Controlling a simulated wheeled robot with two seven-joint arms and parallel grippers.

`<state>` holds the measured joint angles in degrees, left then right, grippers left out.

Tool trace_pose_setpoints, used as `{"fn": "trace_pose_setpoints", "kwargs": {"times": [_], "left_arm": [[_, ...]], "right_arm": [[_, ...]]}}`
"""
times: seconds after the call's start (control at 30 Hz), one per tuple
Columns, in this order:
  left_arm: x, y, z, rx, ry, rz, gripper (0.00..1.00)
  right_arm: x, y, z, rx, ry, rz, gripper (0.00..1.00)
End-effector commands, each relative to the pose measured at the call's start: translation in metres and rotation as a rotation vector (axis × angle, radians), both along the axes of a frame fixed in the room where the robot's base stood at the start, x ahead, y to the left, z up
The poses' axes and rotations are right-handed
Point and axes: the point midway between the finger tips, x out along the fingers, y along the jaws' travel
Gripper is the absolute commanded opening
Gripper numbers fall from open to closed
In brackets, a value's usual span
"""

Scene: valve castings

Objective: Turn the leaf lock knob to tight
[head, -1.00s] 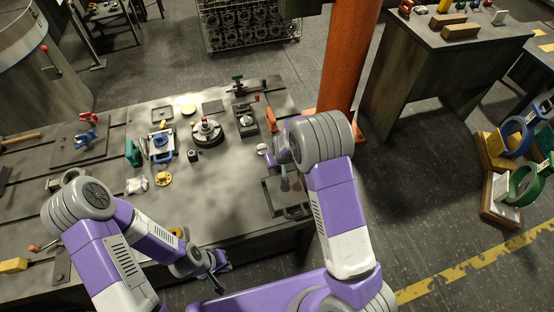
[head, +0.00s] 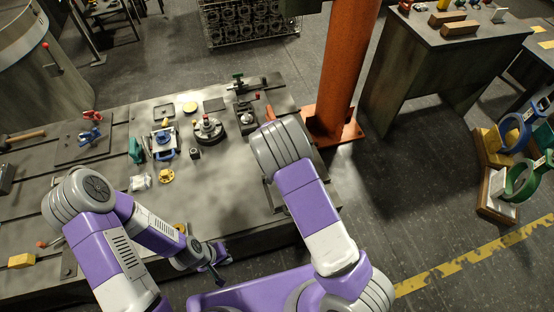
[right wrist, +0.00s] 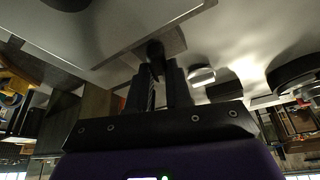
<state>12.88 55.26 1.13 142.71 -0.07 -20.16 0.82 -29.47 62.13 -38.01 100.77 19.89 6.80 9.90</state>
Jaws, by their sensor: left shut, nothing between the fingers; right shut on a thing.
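In the right wrist view, my right gripper (right wrist: 155,72) is shut on a small dark knob (right wrist: 154,48), which appears to be the leaf lock knob. The knob sits by the edge of a flat grey plate (right wrist: 120,25), and its marking cannot be read. In the head view, my right arm hides the right gripper and the knob at the right end of the workbench (head: 235,190). My left gripper (head: 217,275) is shut and empty in front of the bench's near edge.
An orange post (head: 342,70) stands just behind the bench's right end.

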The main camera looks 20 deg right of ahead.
Motion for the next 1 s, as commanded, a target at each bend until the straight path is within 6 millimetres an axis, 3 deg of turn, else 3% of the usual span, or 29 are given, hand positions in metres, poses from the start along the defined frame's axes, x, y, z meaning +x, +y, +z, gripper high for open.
{"fn": "trace_pose_setpoints", "kwargs": {"times": [0.17, 0.2, 0.27, 0.63, 1.0], "left_arm": [[0.000, 0.000, 0.000, 0.000, 0.000, 0.000, 0.00], [0.000, 0.000, 0.000, 0.000, 0.000, 0.000, 0.00], [0.000, 0.000, 0.000, 0.000, 0.000, 0.000, 0.00], [0.000, 0.000, 0.002, 0.000, 0.000, 0.000, 0.00], [0.000, 0.000, 0.013, 0.000, 0.000, 0.000, 0.00]], "right_arm": [[-0.001, 0.000, -0.001, 0.002, 0.001, -0.005, 0.00], [-0.001, 0.000, -0.001, 0.002, 0.001, -0.005, 0.22], [-0.001, 0.000, -0.001, 0.002, 0.001, -0.004, 0.30], [-0.003, 0.001, 0.007, 0.002, 0.001, -0.001, 0.30], [-0.024, 0.009, 0.061, 0.002, -0.001, -0.001, 0.30]]}}
